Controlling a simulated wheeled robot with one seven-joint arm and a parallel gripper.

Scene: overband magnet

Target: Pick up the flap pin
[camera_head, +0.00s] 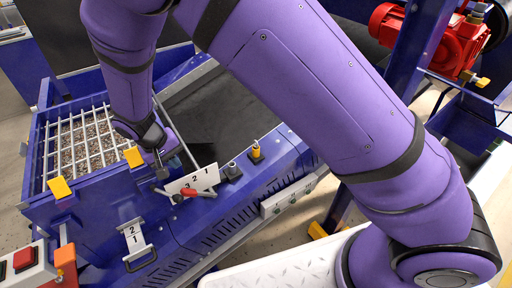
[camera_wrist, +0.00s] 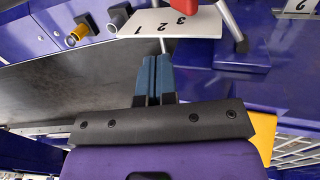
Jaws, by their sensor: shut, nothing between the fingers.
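A short yellow pin (camera_head: 255,152) with a dark base stands upright on the blue machine top, right of the numbered plate. I take it for the flap pin, but cannot be sure. In the wrist view, a yellow-ringed piece with a metal end (camera_wrist: 76,36) at upper left looks like the same pin. My gripper (camera_head: 160,172) is left of it in the head view, close to the numbered plate (camera_head: 193,180). In the wrist view, its blue fingers (camera_wrist: 154,62) are together and empty, pointing towards the plate (camera_wrist: 172,22). The pin stands apart from the fingers.
A red-handled lever (camera_head: 188,192) lies by the plate. A black block (camera_head: 231,171) stands between plate and pin. The barred hopper (camera_head: 80,140) with yellow corner pieces is at left. The dark belt (camera_head: 215,110) lies behind. A red motor (camera_head: 455,45) is at upper right.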

